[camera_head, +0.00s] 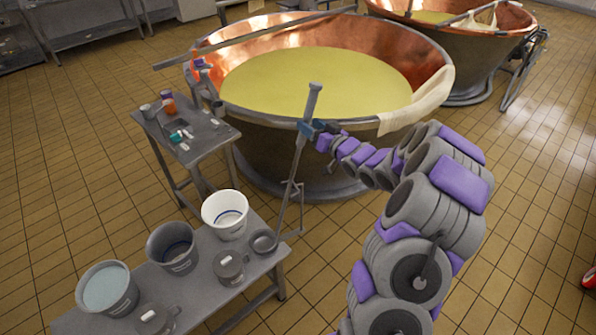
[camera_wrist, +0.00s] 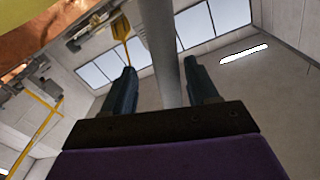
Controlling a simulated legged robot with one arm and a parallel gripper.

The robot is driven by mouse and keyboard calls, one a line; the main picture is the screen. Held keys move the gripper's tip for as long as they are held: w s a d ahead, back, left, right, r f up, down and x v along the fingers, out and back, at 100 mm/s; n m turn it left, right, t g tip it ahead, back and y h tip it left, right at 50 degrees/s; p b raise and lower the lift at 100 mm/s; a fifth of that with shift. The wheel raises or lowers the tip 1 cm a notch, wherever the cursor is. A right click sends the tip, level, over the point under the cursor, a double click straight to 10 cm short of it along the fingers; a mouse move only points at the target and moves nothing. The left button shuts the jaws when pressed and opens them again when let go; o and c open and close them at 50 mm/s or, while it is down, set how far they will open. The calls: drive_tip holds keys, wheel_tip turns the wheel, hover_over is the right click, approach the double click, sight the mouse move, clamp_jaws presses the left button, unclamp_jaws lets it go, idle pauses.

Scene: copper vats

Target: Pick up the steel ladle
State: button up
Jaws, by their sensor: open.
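The steel ladle (camera_head: 297,165) stands nearly upright in the head view, its round bowl low at the bench's right end and its long handle rising in front of the large vat. My gripper (camera_head: 308,128) is at the upper part of the handle, below its top end. In the wrist view the grey handle (camera_wrist: 163,45) runs between the two dark fingers of my gripper (camera_wrist: 160,68), with a gap visible on each side. The fingers are open. Whether the handle touches the palm is hidden.
The bench (camera_head: 222,293) holds a white bucket (camera_head: 226,213), grey buckets and jugs. A small table (camera_head: 205,143) with small items stands behind it. The large copper vat (camera_head: 420,85) of yellow liquid is close behind the handle. Tiled floor is free at left.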

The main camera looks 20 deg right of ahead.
drive_tip(key=shift+w+a+r, duration=0.15)
drive_tip(key=shift+a, duration=0.45)
drive_tip(key=shift+w+a+r, duration=0.1)
drive_tip(key=shift+w+a, duration=0.05)
drive_tip(key=shift+a, duration=0.65)
drive_tip(key=shift+c, duration=1.4)
drive_tip(key=shift+d+f, duration=0.15)
drive_tip(key=shift+d, duration=0.9)
drive_tip(key=c, duration=0.6)
drive_tip(key=shift+a, duration=0.1)
drive_tip(key=shift+c, duration=0.6)
drive_tip(key=shift+a, duration=0.55)
clamp_jaws()
